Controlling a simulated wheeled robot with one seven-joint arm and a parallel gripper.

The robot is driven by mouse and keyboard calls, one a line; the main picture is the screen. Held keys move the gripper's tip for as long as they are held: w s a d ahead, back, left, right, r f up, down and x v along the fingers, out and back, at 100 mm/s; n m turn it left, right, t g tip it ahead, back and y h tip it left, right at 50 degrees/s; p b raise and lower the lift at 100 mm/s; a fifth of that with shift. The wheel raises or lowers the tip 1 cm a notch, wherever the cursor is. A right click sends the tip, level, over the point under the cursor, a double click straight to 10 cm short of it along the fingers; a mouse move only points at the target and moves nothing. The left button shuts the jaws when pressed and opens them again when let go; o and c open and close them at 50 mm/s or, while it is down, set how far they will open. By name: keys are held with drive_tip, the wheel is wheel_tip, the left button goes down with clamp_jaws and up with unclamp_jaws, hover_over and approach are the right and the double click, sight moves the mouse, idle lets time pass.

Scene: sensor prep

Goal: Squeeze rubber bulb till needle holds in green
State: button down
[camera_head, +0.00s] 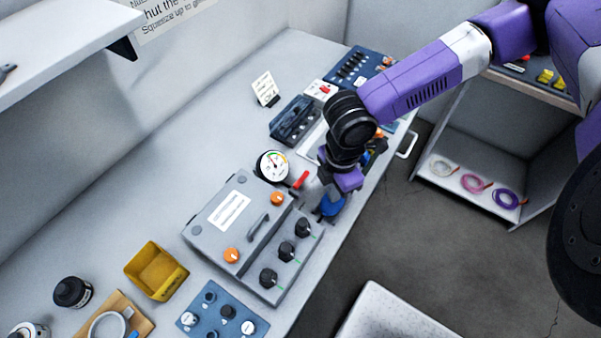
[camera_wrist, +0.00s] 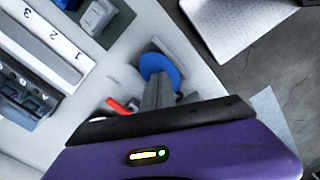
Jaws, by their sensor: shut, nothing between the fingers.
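A round white gauge (camera_head: 272,166) with a coloured arc stands at the back corner of the grey panel box; its needle is too small to read surely. A blue rounded thing, which looks like the rubber bulb (camera_head: 331,207), lies near the table's front edge, partly hidden by my gripper in the head view. My gripper (camera_head: 334,193) is over it, shut and empty. In the wrist view the closed fingers (camera_wrist: 158,90) overlap the blue bulb (camera_wrist: 160,65); whether they touch it I cannot tell. A red handle (camera_head: 301,180) sits between gauge and gripper.
The grey panel box (camera_head: 205,233) with knobs lies left of my gripper. A black tray (camera_head: 293,121) and a blue rack (camera_head: 352,62) are behind. A yellow bin (camera_head: 157,270) stands further left.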

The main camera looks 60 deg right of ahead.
wheel_tip(320, 180, up, 7)
drive_tip(key=p, duration=0.7)
idle(0.3)
idle(0.8)
